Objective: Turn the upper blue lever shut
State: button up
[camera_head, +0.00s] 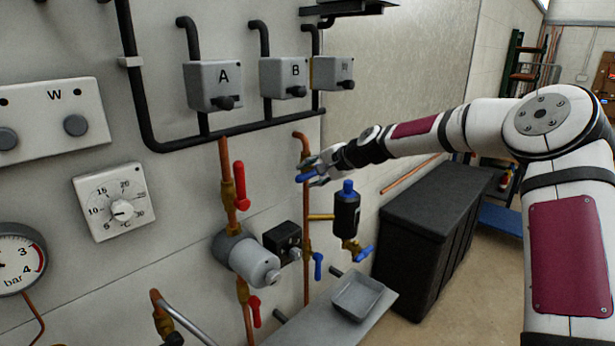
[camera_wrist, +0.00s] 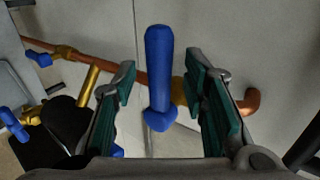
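The upper blue lever (camera_head: 305,177) sits on the right-hand copper pipe (camera_head: 306,256), below the box marked B. In the head view it points sideways out from the pipe, toward the lower left. My gripper (camera_head: 317,170) is at the lever. In the wrist view the lever (camera_wrist: 159,75) stands between my two green-padded fingers (camera_wrist: 163,95). The fingers are apart, with a gap on each side of the lever, and I see no contact. The brass valve body (camera_wrist: 181,90) shows behind the lever, partly hidden by the right finger.
A black device with a blue cap (camera_head: 347,208) stands just right of the pipe, below my gripper. A lower blue lever (camera_head: 318,265) hangs beneath. Red levers (camera_head: 241,187) are on the left pipe. A grey tray (camera_head: 358,298) and a black bin (camera_head: 432,237) are lower right.

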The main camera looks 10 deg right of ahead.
jog(key=v, duration=1)
jog(key=shift+s+a, duration=0.1)
jog(key=shift+a, duration=0.1)
jog(key=s+a+f+n+g+h, duration=0.1)
jog(key=s+a+n+g+h, duration=0.4)
jog(key=s, duration=0.8)
jog(key=s+d+r+n, duration=0.1)
jog(key=s+n, duration=0.1)
jog(key=s, duration=0.8)
jog(key=s+d+r+n+t+h, duration=0.1)
jog(key=s+n, duration=0.1)
jog(key=s, duration=0.9)
jog(key=s+d+r+n, duration=0.1)
jog(key=s+d+r, duration=0.1)
jog(key=s, duration=0.9)
jog(key=shift+n+t+h, duration=0.3)
jog(key=shift+n+h, duration=0.1)
jog(key=shift+f, duration=0.1)
